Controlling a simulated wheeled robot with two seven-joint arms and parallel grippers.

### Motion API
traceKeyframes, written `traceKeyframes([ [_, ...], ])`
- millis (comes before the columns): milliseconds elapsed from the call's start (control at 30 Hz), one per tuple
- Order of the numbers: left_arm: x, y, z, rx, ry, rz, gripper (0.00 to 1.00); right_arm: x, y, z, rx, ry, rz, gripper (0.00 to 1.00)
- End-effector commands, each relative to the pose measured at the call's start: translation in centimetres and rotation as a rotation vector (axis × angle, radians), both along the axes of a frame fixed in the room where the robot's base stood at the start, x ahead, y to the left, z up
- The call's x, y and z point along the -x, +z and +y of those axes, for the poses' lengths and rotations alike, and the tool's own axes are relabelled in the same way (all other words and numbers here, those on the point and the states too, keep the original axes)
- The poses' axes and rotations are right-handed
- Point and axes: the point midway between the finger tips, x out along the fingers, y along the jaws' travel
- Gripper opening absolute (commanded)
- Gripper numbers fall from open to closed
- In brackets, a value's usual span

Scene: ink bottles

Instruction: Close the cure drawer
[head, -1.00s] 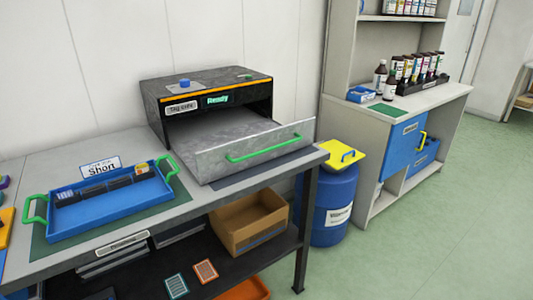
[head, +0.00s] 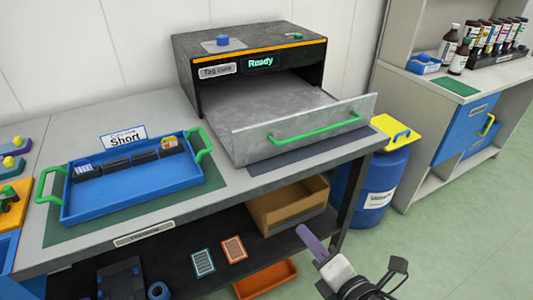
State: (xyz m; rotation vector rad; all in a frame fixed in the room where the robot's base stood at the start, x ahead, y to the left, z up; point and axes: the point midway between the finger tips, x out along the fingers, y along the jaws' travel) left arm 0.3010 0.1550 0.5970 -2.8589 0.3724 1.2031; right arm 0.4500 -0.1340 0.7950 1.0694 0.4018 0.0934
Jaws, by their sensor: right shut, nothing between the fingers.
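The cure unit (head: 250,66) is a black box with an orange stripe at the back of the bench. Its sign reads "Ready". The grey cure drawer (head: 301,132) is pulled out toward me, and its tray looks empty. Its front has a green bar handle (head: 314,128). My right gripper (head: 312,240) is at the lower right, below and in front of the drawer, apart from the handle. It is shut and holds nothing. My left gripper is not in view.
A blue tray (head: 75,211) with green handles and dark blocks sits on the bench to the left. A cardboard box (head: 290,210) is on the lower shelf. A blue barrel (head: 385,178) with a yellow lid stands right of the bench. Floor (head: 450,250) at the right is clear.

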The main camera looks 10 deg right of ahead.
Motion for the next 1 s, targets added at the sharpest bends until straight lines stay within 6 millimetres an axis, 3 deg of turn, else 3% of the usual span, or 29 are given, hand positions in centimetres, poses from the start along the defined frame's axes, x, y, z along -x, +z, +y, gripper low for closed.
traceKeyframes([
  [33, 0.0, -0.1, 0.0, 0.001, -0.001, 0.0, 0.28, -0.8, 2.3, 0.4, 0.171, 0.062, -0.111, 0.0],
  [133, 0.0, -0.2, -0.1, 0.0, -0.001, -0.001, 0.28, -1.7, 6.0, 1.0, 0.495, 0.146, -0.304, 0.0],
  [333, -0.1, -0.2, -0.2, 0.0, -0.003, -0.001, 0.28, -2.1, 10.4, 1.8, 0.896, 0.209, -0.536, 0.0],
  [567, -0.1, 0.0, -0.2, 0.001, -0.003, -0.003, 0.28, -3.4, 11.4, 2.4, 0.992, 0.214, -0.588, 0.0],
  [1000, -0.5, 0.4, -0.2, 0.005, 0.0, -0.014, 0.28, -11.7, 11.4, 5.4, 0.985, 0.214, -0.585, 0.0],
])
